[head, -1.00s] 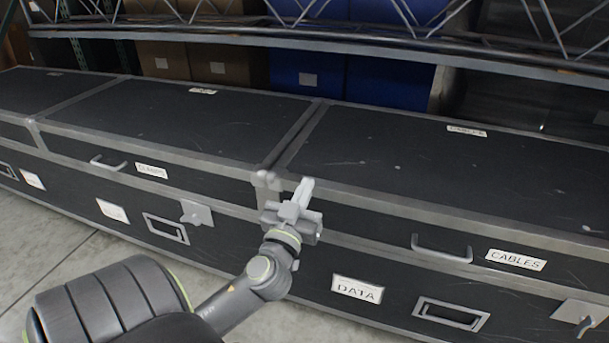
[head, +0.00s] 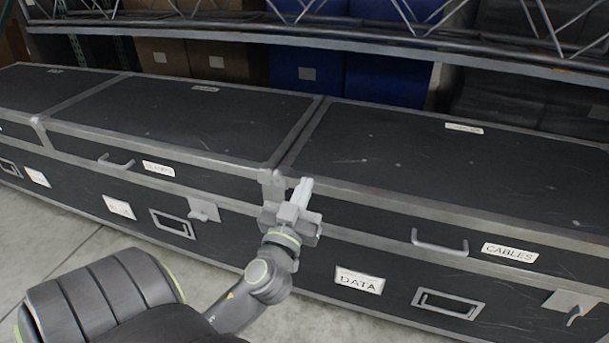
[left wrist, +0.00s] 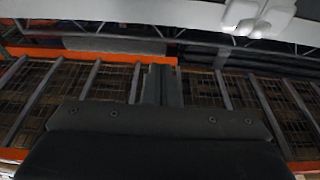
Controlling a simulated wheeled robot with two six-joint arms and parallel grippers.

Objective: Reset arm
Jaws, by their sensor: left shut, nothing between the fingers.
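My left gripper (head: 303,190) shows in the middle of the head view, in front of the black cases near the seam between two of them. Its fingers are together with nothing between them. It also shows in the left wrist view (left wrist: 162,84), its fingers closed against a background of shelving. My left arm comes in from the lower left. I cannot tell from these views whether the gripper touches the case front. My right gripper is in neither view.
A right black case (head: 440,175) bears CABLES (head: 510,252) and DATA (head: 359,282) labels and a handle (head: 440,243). A middle black case (head: 170,112) adjoins it. Brown boxes (head: 216,60) and blue boxes (head: 309,70) stand behind, under a metal truss. Bare floor (head: 90,240) shows at lower left.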

